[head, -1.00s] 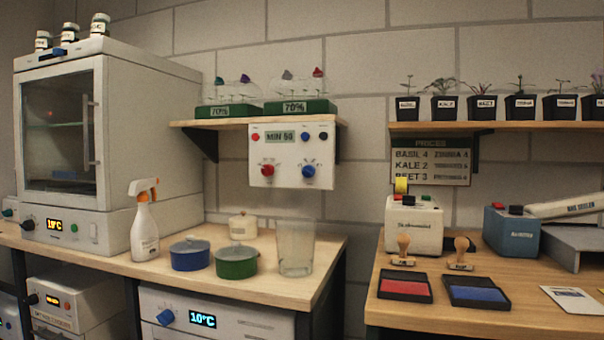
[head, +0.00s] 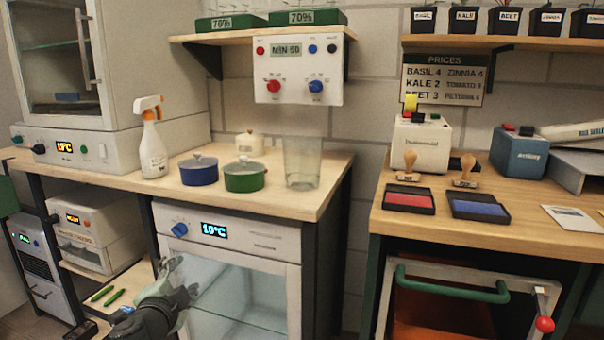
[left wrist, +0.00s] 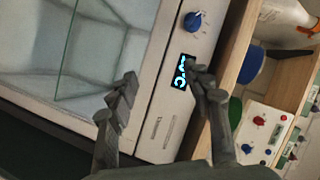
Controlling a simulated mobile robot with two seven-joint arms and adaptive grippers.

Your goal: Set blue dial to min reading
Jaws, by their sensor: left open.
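A white glass-door cooler (head: 274,243) under the left bench has a blue dial (head: 180,229) beside a display (head: 214,230) reading 10°C. A white wall box (head: 298,68) labelled MIN-50 carries a red knob (head: 273,86) and another blue knob (head: 316,86). My left gripper (head: 181,276) is open and empty in front of the cooler door, below its dial. In the left wrist view the open fingers (left wrist: 160,78) point at the cooler's front; the blue dial (left wrist: 195,21) is beyond the fingertips, and one finger partly overlaps the display. My right gripper is out of view.
The bench (head: 120,176) above the cooler holds a spray bottle (head: 152,140), a blue pot (head: 198,170), a green pot (head: 245,176) and a clear beaker (head: 302,163). Its front edge overhangs near the dial. A lower shelf (head: 122,285) stands left of the cooler.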

